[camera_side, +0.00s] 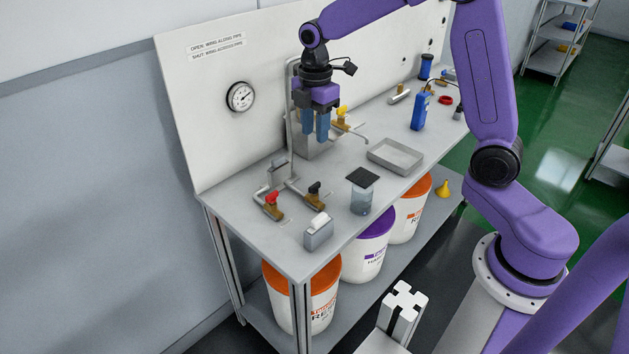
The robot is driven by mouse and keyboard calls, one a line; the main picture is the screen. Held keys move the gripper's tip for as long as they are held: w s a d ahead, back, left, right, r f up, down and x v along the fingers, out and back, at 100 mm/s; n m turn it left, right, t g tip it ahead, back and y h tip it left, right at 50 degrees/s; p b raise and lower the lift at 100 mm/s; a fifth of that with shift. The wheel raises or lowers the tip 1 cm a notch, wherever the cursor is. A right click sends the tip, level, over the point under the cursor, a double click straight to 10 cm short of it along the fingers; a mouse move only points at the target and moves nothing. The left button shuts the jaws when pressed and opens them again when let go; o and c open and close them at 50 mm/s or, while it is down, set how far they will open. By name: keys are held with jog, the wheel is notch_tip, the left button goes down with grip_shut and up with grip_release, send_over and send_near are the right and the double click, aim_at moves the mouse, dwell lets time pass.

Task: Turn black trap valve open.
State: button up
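The black trap valve (313,189) has a small black wing on a brass body, at the end of a short pipe near the table's front left. Whether its wing lies along or across the pipe is too small to tell. My gripper (315,139) points down, well above and behind the black valve and apart from it. Its two blue fingers show a narrow gap with nothing between them. A red-handled valve (272,199) sits left of the black one. A yellow-handled valve (342,113) is behind and right of my gripper.
A grey tray (395,152) and blue bottle (419,111) are farther right. The back panel carries a gauge (240,96) and a wing-position sign (217,44).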

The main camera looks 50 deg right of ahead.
aim_at(315, 185)
jog(key=f, duration=0.6)
jog(key=w+d+f, duration=0.1)
jog(key=f, duration=0.5)
jog(key=w+d+f, duration=0.1)
jog(key=f, duration=0.5)
jog(key=shift+w+d, duration=0.15)
grip_shut()
